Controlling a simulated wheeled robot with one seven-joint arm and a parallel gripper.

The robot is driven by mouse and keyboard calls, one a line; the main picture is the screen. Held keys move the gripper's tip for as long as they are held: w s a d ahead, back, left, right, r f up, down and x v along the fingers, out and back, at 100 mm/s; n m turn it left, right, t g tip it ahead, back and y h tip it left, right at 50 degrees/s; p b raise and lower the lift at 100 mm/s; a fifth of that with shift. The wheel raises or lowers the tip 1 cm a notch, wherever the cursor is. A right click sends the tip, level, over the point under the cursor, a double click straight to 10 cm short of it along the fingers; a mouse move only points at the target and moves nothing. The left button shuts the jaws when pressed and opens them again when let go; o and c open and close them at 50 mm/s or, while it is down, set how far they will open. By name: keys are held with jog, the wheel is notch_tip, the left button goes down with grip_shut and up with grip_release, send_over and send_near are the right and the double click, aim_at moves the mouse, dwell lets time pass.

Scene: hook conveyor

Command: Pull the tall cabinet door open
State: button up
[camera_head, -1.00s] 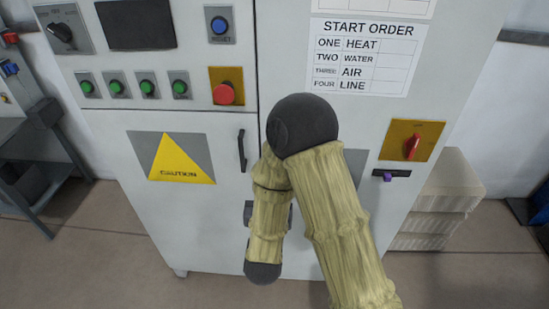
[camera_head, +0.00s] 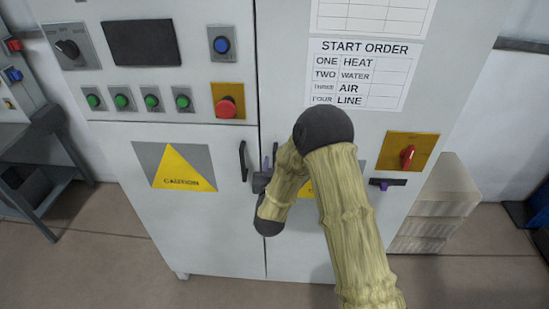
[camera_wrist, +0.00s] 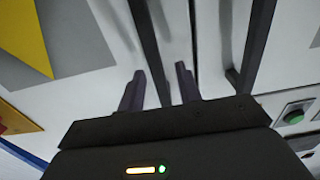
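The tall cabinet door (camera_head: 370,115) is the right-hand grey door and stands shut along the vertical seam. Its dark bar handle (camera_wrist: 147,40) shows in the wrist view. My gripper (camera_head: 270,163) is at that door's seam side, partly hidden by my arm in the head view. In the wrist view my gripper (camera_wrist: 160,87) is open, with one finger on each side of the handle's line. The handle's end runs down between the fingers. I cannot tell whether either finger touches it.
The left lower door has its own dark handle (camera_head: 243,160), close beside my gripper; it also shows in the wrist view (camera_wrist: 254,45). Above are green buttons (camera_head: 122,101) and a red button (camera_head: 226,106). A red switch (camera_head: 407,156) is on the tall door. Floor in front is clear.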

jog(key=shift+w, duration=0.5)
grip_shut()
jog(key=shift+s+f, duration=0.1)
